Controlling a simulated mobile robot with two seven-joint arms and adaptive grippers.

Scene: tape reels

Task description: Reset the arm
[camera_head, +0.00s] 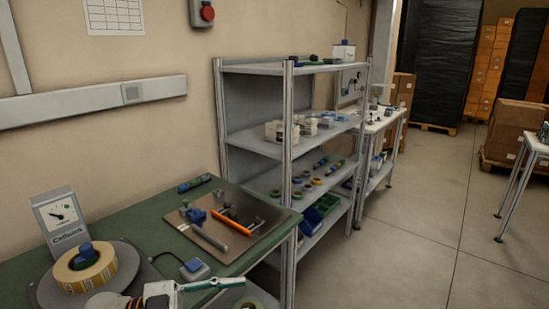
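A white arm end with a teal finger-like strip enters at the bottom edge, left of centre; I take it for my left gripper (212,284). It points right, in front of the green bench. I see nothing held in it, but its finger gap cannot be made out. My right arm and gripper are not in view. A yellow tape reel (70,277) with a blue hub lies on a round grey plate (132,270) at the bottom left, beside the arm end. A dial gauge box (61,219) stands behind the reel.
The green bench (140,227) holds a brown board (262,216) with tools and a small grey-blue box (195,270). A grey shelf rack (252,142) stands beyond it with several tape rolls and blue and green bins.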

